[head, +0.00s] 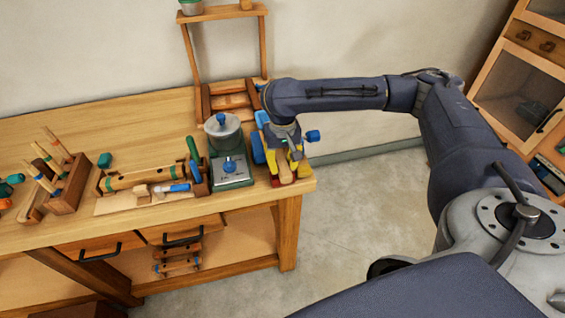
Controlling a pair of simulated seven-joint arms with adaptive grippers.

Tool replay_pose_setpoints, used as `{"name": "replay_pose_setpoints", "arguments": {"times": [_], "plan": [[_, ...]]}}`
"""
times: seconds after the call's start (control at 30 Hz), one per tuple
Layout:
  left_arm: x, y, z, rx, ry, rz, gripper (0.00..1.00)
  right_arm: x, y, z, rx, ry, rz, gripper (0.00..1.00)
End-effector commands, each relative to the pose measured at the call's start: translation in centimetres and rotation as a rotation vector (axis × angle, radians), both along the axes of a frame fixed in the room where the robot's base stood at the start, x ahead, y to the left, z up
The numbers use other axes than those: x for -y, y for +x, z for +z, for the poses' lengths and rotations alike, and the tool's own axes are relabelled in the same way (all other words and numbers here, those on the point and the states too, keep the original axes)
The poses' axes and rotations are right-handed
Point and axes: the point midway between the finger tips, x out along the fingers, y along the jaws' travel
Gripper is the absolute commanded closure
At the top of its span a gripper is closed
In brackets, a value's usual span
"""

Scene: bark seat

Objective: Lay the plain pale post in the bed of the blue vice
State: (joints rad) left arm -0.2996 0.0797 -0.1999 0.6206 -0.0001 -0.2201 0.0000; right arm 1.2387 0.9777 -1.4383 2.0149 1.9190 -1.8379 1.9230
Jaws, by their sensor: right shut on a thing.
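My right gripper (285,160), with yellow fingers, points down over the front right corner of the workbench. It is shut on a small pale wooden piece, which looks like the plain pale post (286,174); only its near part shows between the fingers. Blue parts of what looks like the blue vice (258,148) show at the left of the gripper, and another blue part (312,135) shows at its right. The wrist hides most of the vice and its bed, so I cannot tell whether the post touches the bed. My left gripper is not in view.
On the workbench (140,119), a grey-green machine with a round pot (222,130) stands just left of the gripper. Further left are a wooden roller frame (140,178), a blue-handled tool (172,188) and a rack of sticks (62,185). A wooden frame (230,100) stands behind.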

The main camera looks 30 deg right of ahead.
Motion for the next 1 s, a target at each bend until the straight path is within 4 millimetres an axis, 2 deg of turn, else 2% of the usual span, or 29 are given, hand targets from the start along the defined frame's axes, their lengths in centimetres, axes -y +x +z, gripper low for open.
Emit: {"name": "replay_pose_setpoints", "arguments": {"times": [0.33,0.37,0.53,0.83,1.0], "plan": [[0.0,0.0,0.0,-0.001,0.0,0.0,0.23,0.0,0.0,-0.6,0.0,0.0,0.001,1.0],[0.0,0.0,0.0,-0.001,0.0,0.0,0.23,0.0,0.0,-0.6,-0.001,0.0,0.001,0.69],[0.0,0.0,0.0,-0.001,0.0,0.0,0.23,0.0,0.0,-0.6,-0.001,0.0,0.001,0.51],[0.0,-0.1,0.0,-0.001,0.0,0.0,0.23,0.0,0.0,-0.4,0.0,0.0,0.001,0.51],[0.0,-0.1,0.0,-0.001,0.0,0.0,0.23,0.0,0.1,1.2,0.002,0.0,0.002,0.51]]}}
